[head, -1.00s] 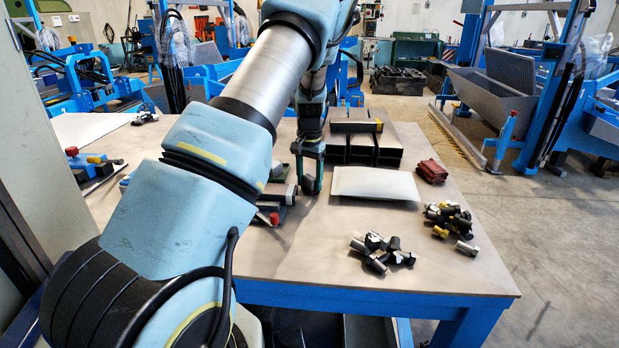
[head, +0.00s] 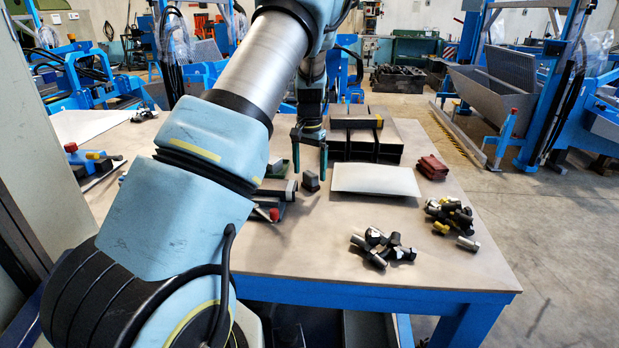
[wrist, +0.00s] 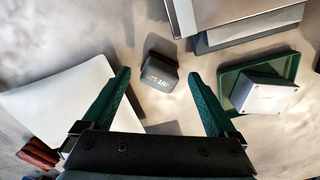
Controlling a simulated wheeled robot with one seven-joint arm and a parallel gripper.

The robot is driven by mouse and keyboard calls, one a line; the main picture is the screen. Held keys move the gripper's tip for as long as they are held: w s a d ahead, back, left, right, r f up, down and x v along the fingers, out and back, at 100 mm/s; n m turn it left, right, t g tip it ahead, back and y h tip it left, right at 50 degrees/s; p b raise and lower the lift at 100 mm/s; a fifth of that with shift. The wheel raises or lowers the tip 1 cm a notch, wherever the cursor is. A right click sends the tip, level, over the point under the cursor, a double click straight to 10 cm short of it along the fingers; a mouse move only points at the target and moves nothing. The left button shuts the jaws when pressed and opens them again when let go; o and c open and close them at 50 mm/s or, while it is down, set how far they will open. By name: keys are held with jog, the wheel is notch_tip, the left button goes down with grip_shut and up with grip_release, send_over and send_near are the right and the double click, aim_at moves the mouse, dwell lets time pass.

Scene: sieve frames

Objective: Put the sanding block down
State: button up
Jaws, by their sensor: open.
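The sanding block (head: 311,181), a small dark grey block with a reddish-brown lower part, stands on the bare tabletop (head: 345,235). In the wrist view its dark face with pale lettering (wrist: 161,73) shows between and just beyond the fingertips. My gripper (head: 310,170) is open and empty above the block, its green fingers spread to either side. In the wrist view the fingers (wrist: 158,78) are clear of the block, with visible gaps on both sides.
A pale flat plate (head: 375,181) lies to the right, with dark rectangular tubes (head: 365,150) behind it. A green tray (wrist: 232,75) holding a light grey block (wrist: 264,93) is close by. Red pads (head: 432,167) and bolt piles (head: 384,248) lie further right and in front.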

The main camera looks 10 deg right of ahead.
aim_at(309, 174)
notch_tip(309, 174, up, 9)
jog(key=b, duration=0.2)
jog(key=s+a+f+n, duration=0.1)
jog(key=s+a+n, duration=0.2)
jog(key=s+a, duration=0.6)
jog(key=s+a+f+n+t, duration=0.1)
jog(key=s+a+f+n, duration=0.1)
jog(key=s+a, duration=0.7)
jog(key=s+n, duration=0.1)
jog(key=s, duration=0.6)
jog(key=shift+s+f+t, duration=0.2)
jog(key=shift+s+t, duration=0.1)
jog(key=shift+s, duration=0.05)
jog(key=shift+a, duration=0.1)
